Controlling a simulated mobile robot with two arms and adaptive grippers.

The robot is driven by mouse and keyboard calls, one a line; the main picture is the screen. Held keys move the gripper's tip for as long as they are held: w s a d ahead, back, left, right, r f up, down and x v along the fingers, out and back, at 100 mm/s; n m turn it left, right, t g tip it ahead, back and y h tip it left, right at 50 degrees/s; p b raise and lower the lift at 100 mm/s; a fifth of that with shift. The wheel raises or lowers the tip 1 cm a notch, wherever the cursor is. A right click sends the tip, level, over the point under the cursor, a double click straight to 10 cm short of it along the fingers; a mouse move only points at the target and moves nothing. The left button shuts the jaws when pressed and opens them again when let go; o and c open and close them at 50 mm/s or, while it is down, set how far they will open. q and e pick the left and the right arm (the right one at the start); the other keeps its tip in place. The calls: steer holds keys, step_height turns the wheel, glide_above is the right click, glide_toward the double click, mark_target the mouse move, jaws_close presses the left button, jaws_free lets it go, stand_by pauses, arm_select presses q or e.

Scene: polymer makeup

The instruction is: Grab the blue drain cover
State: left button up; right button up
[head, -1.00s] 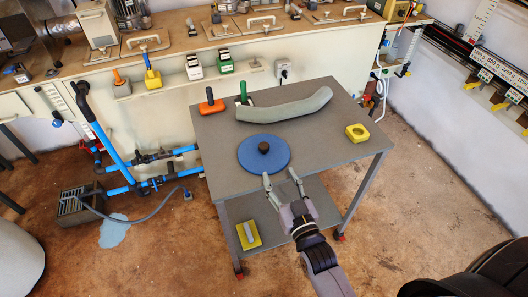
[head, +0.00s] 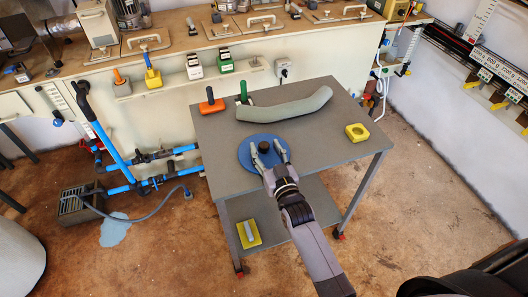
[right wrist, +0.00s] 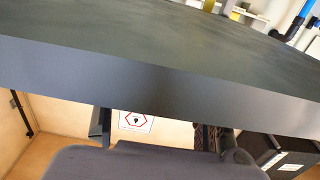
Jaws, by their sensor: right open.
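The blue drain cover (head: 246,158) is a flat round disc with a dark knob (head: 264,147) in its middle. It lies on the grey table (head: 320,150), near the front edge. My right gripper (head: 267,149) is open over the cover. Its two fingers reach to either side of the knob and hide part of the disc. I cannot tell whether they touch the knob. The cover does not show in the right wrist view, where the table edge (right wrist: 160,88) fills much of the picture. My left gripper is not in view.
A long grey-green curved piece (head: 285,107) lies behind the cover. A yellow block (head: 357,132) sits at the right. The tabletop between cover and block is clear.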

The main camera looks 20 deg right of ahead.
steer(key=shift+c, duration=0.5)
jaws_close()
